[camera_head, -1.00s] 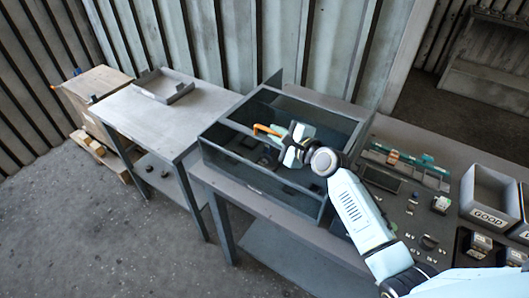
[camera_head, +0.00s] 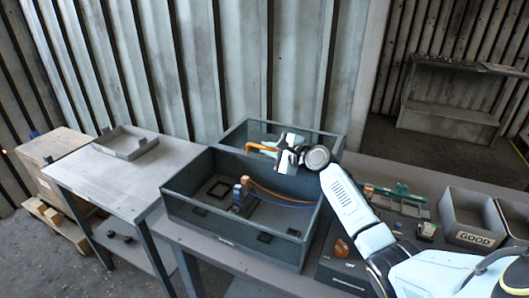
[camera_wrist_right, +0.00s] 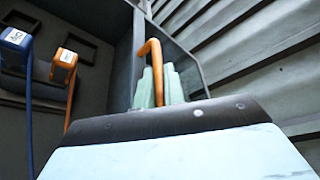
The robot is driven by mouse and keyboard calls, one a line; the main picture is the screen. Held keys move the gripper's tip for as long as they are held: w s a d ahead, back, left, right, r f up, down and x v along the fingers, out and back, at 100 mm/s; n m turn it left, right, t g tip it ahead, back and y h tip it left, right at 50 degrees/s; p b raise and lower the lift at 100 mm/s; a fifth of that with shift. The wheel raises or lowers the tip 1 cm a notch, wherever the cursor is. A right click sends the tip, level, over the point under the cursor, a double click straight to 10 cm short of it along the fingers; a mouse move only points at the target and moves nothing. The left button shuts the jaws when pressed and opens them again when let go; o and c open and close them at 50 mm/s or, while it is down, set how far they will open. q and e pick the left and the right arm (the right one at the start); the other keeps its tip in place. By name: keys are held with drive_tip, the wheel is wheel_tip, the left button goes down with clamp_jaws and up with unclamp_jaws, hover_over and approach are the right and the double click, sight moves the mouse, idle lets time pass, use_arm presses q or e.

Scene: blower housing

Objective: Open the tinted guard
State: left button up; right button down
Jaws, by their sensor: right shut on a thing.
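The tinted guard (camera_head: 240,131) is a dark-framed see-through panel. It stands raised at the back of the grey blower housing (camera_head: 225,232), whose top is open. My right gripper (camera_head: 284,153) is shut on the guard's orange handle (camera_head: 260,147), at the back of the housing. In the right wrist view the pale fingers (camera_wrist_right: 158,88) close around the handle (camera_wrist_right: 154,55), and part of the guard (camera_wrist_right: 182,62) shows beside it. The gripper and wrist hide part of the guard in the head view. My left gripper is not in view.
Inside the housing are a blue plug (camera_head: 238,193) and an orange cable (camera_head: 285,196). A side table (camera_head: 110,180) with a shallow tray (camera_head: 128,146) stands at left. A grey bin marked GOOD (camera_head: 474,238) is at right. A corrugated wall (camera_head: 230,60) rises behind.

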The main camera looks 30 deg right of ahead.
drive_tip(key=c, duration=1.8)
unclamp_jaws()
drive_tip(key=shift+o, duration=0.2)
drive_tip(key=shift+s, duration=0.1)
drive_tip(key=p+v, duration=0.1)
drive_tip(key=v, duration=1.2)
drive_tip(key=shift+r, duration=0.2)
